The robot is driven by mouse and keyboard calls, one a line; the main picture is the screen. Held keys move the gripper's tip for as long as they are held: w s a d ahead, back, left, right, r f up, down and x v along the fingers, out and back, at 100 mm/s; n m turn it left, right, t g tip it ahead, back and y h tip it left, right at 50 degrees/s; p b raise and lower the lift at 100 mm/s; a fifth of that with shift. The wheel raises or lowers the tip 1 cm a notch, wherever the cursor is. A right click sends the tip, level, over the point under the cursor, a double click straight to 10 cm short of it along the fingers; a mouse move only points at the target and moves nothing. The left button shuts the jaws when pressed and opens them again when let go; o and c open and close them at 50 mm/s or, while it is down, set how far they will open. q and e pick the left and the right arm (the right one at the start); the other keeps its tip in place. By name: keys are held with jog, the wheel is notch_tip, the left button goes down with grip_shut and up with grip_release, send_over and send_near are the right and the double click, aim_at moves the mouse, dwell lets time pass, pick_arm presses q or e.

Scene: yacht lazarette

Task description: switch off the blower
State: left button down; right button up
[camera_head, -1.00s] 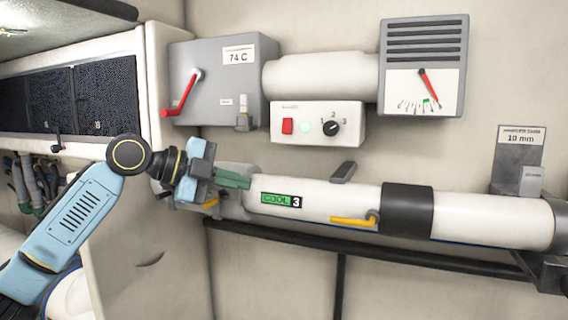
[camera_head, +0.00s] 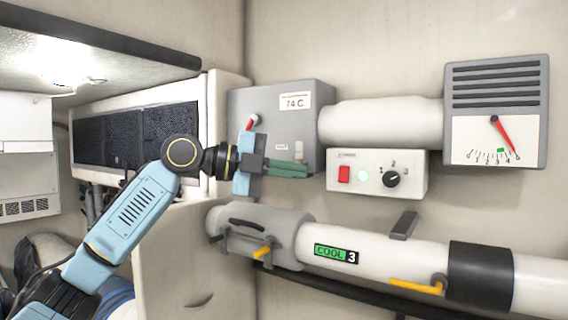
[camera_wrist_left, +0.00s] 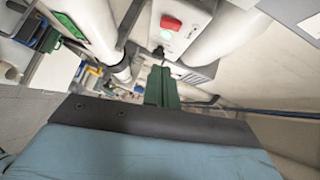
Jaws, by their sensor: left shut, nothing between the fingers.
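The blower control panel (camera_head: 377,172) is a white box on the wall under a white duct. It carries a red rocker switch (camera_head: 344,174), a lit green lamp (camera_head: 363,176) and a black rotary knob (camera_head: 391,179) with numbers around it. My left gripper (camera_head: 304,170) is shut and empty, its green fingertips just left of the panel and apart from the switch in the head view. In the left wrist view the green fingers (camera_wrist_left: 160,86) point toward the panel, where the red switch (camera_wrist_left: 171,23) shows. My right gripper is not in view.
A grey box (camera_head: 300,124) labelled 74 C with a red lever stands behind my left gripper. A grey vented gauge box (camera_head: 496,110) is at right. A white pipe (camera_head: 400,255) marked COOL 3, with yellow levers, runs below the panel.

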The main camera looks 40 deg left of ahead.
aim_at(344, 174)
pick_arm(q)
jog(key=w+d+p, duration=0.1)
jog(key=w, duration=0.1)
jog(key=w+d+f+p, duration=0.1)
jog(key=w, duration=0.2)
jog(key=w+d+p, duration=0.1)
jog(key=w, duration=0.2)
jog(key=shift+w+d+f+p, duration=0.1)
jog(key=shift+d+f+p, duration=0.2)
